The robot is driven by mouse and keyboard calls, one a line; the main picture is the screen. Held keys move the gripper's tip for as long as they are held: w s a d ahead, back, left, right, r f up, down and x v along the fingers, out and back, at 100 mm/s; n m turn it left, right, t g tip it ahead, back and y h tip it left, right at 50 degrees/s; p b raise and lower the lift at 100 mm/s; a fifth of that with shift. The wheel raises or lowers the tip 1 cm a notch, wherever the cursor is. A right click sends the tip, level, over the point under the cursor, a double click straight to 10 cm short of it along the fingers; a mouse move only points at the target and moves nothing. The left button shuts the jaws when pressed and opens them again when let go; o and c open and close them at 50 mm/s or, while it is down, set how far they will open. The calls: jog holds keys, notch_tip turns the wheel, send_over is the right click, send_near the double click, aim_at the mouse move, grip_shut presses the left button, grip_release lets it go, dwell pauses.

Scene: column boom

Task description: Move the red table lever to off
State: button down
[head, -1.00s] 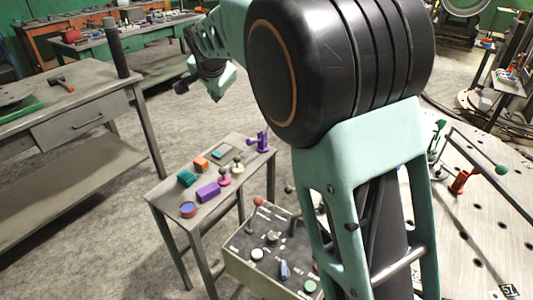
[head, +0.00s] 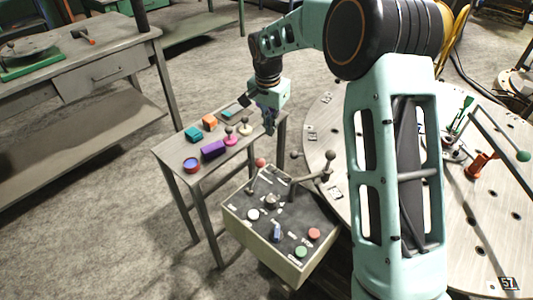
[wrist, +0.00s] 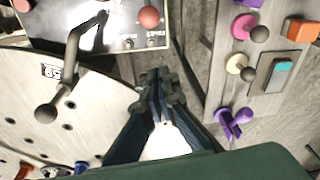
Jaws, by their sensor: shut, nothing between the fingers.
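A lever with a red ball (head: 261,162) stands on the control box's far left corner; the ball also shows in the wrist view (wrist: 149,17). On the side table, a magenta-based lever (head: 230,140) with a dark ball stands beside a cream-based one (head: 245,129). A red upright piece (head: 481,166) is on the round table. I cannot tell which is the red table lever, nor read its setting. My gripper (head: 270,130) is shut and empty, pointing down near the side table's right end. In the wrist view its fingertips are apart from all levers.
The side table (head: 186,190) also holds colored blocks and a purple lever (wrist: 234,122). The control box (head: 240,226) carries buttons and a grey-handled lever (head: 325,166). The metal round table (head: 465,215) fills the right side. A workbench (head: 120,45) stands at left.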

jog(key=shift+f, duration=0.1)
send_over(256, 175)
jog(key=w+d, duration=0.3)
jog(key=w, duration=0.2)
notch_tip(256, 175, down, 9)
jog(key=shift+s+a, duration=0.2)
jog(key=shift+s, duration=0.05)
jog(key=shift+a+b, duration=0.1)
jog(key=shift+b, duration=0.35)
